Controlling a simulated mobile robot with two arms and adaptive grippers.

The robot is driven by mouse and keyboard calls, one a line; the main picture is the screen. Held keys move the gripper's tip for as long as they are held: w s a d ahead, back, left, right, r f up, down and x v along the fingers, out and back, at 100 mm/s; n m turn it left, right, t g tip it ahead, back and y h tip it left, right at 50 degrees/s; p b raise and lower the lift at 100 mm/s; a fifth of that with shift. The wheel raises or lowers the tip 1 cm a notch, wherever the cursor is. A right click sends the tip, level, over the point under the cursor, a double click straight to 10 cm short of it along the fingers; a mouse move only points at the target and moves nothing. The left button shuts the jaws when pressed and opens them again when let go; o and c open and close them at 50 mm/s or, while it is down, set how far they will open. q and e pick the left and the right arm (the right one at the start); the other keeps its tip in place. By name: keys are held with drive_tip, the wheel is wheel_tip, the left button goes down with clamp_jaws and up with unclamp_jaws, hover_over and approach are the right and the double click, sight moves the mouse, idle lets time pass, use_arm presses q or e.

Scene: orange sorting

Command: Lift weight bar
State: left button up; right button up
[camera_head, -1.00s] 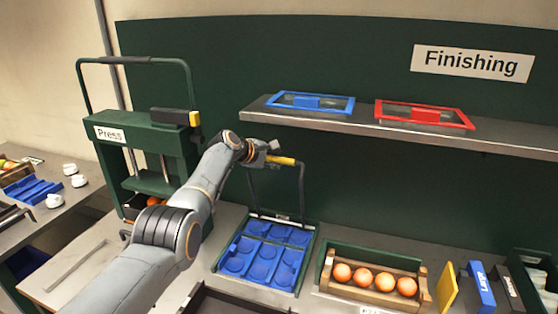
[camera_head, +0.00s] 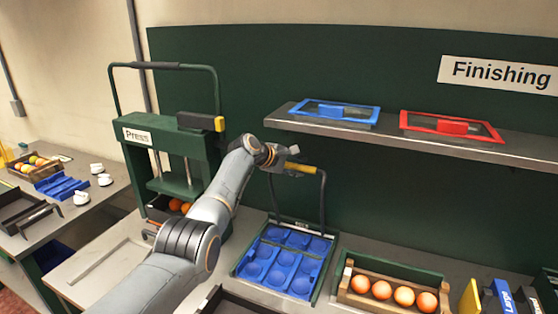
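A dark hinged bar (camera_head: 323,205) with a yellow grip (camera_head: 302,168) stands raised at the back of a blue tray with round hollows (camera_head: 284,262). I take it to be the weight bar. My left gripper (camera_head: 288,160) is at the left end of the yellow grip and overlaps it in the head view. The fingers are small and partly hidden, so I cannot tell if they are closed on it. My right gripper is not in view.
A green press (camera_head: 160,150) with oranges under it stands left of the tray. A wooden crate (camera_head: 350,296) of oranges is to the right. A shelf (camera_head: 420,137) with a blue frame (camera_head: 335,112) and a red frame (camera_head: 453,127) hangs above. Cups (camera_head: 105,180) stand on the left table.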

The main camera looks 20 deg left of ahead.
use_arm(q)
drive_tip(key=v, duration=1.1)
drive_tip(key=shift+s+a+r, duration=0.1)
drive_tip(key=shift+a+r, duration=0.05)
